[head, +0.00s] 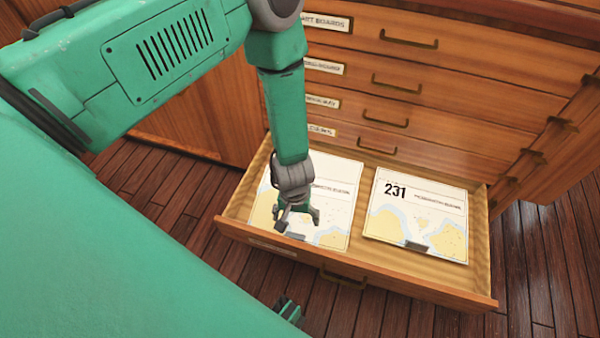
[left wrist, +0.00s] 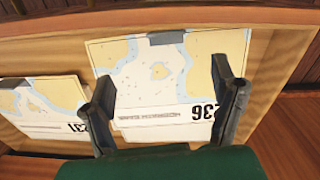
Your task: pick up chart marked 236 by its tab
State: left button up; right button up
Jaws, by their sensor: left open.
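The chart marked 236 (left wrist: 165,75) lies flat in the open drawer, its number readable upside down in the left wrist view. Its dark grey tab (left wrist: 167,38) is at the edge near the drawer front. In the head view this chart (head: 338,205) is the left one, with its number hidden behind my arm, and its tab (head: 294,236) shows just below my gripper. My left gripper (head: 299,220) is open and empty above the chart, fingers pointing down. In the left wrist view its fingers (left wrist: 162,80) are spread over the chart, short of the tab. A small green tip (head: 289,310) at the bottom appears to be my right gripper.
A chart marked 231 (head: 415,212) lies to the right in the same drawer, with its own grey tab (head: 418,247). The drawer front (head: 400,281) stands up as a low wooden wall with a handle. Shut labelled drawers (head: 430,85) rise behind.

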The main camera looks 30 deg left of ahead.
pick_arm(q)
jog(key=shift+m, duration=0.7)
jog(key=f+b, duration=0.1)
jog(key=f, duration=0.1)
jog(key=f+b, duration=0.1)
jog(key=f, duration=0.5)
jog(key=shift+s+a+f+b, duration=0.15)
jog(key=shift+a+b, duration=0.1)
jog(key=shift+b, duration=0.15)
jog(key=shift+d+f, duration=0.15)
jog(key=shift+f, duration=0.4)
jog(key=f, duration=0.1)
jog(key=f+b, duration=0.2)
jog(key=f, duration=0.1)
jog(key=shift+s+a, duration=0.15)
jog(key=shift+a, duration=0.1)
jog(key=shift+f, duration=0.35)
jog(key=shift+r, duration=0.1)
jog(key=shift+c, duration=0.8)
jog(key=shift+d, duration=0.1)
jog(key=c, duration=1.2)
